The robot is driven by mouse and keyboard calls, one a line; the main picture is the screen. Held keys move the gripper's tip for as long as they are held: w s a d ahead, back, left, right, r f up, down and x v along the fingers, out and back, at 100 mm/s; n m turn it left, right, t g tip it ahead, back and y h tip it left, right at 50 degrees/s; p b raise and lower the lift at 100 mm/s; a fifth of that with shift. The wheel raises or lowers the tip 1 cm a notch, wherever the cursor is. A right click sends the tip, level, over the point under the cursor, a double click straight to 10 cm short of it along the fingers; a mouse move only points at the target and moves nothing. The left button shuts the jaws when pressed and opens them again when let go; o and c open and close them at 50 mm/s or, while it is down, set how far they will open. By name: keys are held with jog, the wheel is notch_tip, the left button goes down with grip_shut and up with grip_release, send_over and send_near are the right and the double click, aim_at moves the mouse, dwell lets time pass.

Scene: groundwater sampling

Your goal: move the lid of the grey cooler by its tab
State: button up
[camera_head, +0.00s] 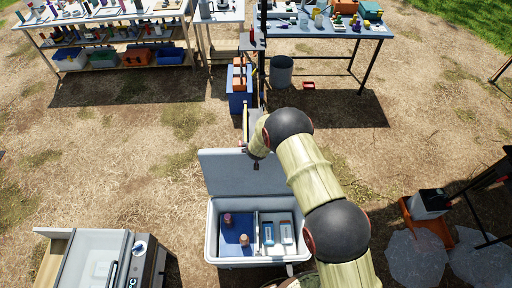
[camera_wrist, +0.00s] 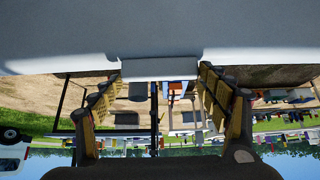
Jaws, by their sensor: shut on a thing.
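The grey cooler (camera_head: 210,232) stands on the ground at the lower middle of the head view, with its inside showing. Its lid (camera_head: 222,172) is raised and stands tilted up at the cooler's far side. My gripper (camera_head: 256,157) is at the lid's upper edge, its fingers partly hidden by my arm. In the wrist view the lid (camera_wrist: 60,40) fills the top as a pale surface.
The cooler holds a blue part with two brownish pieces (camera_head: 244,240) and a white compartment with two packs (camera_head: 286,232). A blue box (camera_head: 238,103) and grey bin (camera_head: 281,72) stand beyond. Dry ground left of the lid is clear.

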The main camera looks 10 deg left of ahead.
jog(key=shift+w+a+r, duration=0.15)
jog(key=shift+w+r, duration=0.15)
jog(key=o, duration=1.3)
jog(key=shift+c, duration=0.2)
jog(key=o, duration=0.4)
jog(key=shift+s+f, duration=0.15)
jog(key=shift+s, duration=0.1)
jog(key=v, duration=1.2)
